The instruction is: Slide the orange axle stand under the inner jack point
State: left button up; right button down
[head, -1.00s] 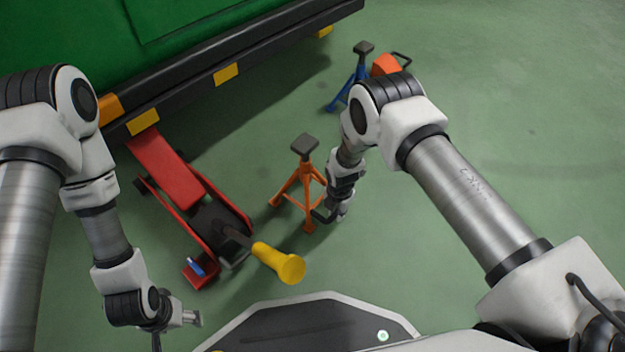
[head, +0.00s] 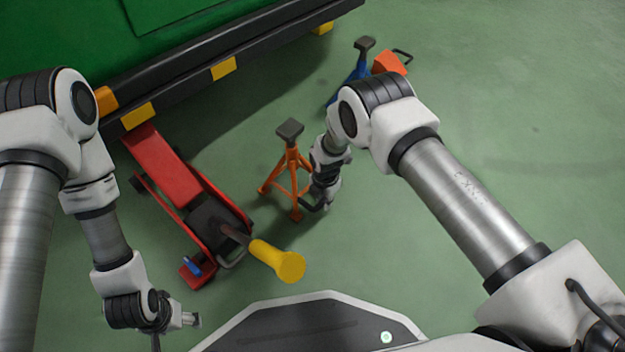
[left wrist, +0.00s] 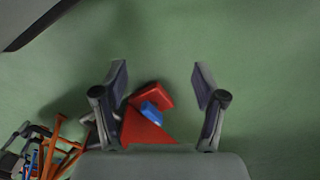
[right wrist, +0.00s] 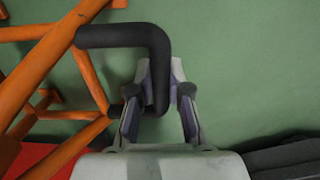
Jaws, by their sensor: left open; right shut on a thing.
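The orange axle stand (head: 291,170), with a dark saddle on top, stands upright on the floor right of the red jack, short of the green vehicle's dark beam (head: 185,90). My right gripper (head: 314,203) is low at its right side. In the right wrist view my right gripper (right wrist: 160,90) is shut on the stand's black bent handle (right wrist: 125,36); the orange legs (right wrist: 40,75) show at left. Yellow blocks (head: 223,70) sit along the beam; which one is the inner jack point I cannot tell. My left gripper (head: 192,319) is open and empty, also in the left wrist view (left wrist: 158,85).
The red floor jack (head: 170,170) with a yellow-ended handle (head: 278,262) reaches under the beam left of the stand. A blue axle stand (head: 350,84) and an orange-red object (head: 389,62) stand at the back right. The floor between orange stand and beam is clear.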

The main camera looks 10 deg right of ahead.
pick_arm(q)
jog(key=shift+w+f+b, duration=0.25)
jog(key=shift+f+b, duration=0.45)
jog(key=shift+f, duration=0.1)
jog(key=shift+w+f+b, duration=0.25)
jog(key=shift+f+b, duration=0.45)
jog(key=shift+f, duration=0.1)
jog(key=shift+w+f+b, duration=0.25)
jog(key=shift+f+b, duration=0.45)
jog(key=shift+f, duration=0.1)
pick_arm(e)
jog(key=shift+w+a, duration=0.8)
jog(key=shift+w, duration=0.25)
jog(key=shift+w+a, duration=0.75)
jog(key=shift+w, duration=0.25)
pick_arm(q)
jog(key=shift+w+f+t+b, duration=0.2)
jog(key=shift+f+t+b, duration=0.1)
jog(key=shift+f+b, duration=0.4)
pick_arm(e)
jog(key=shift+w+a, duration=0.65)
jog(key=shift+w, duration=0.15)
pick_arm(q)
jog(key=shift+w, duration=0.1)
pick_arm(e)
jog(key=shift+w+a+r, duration=0.1)
jog(key=shift+r, duration=0.05)
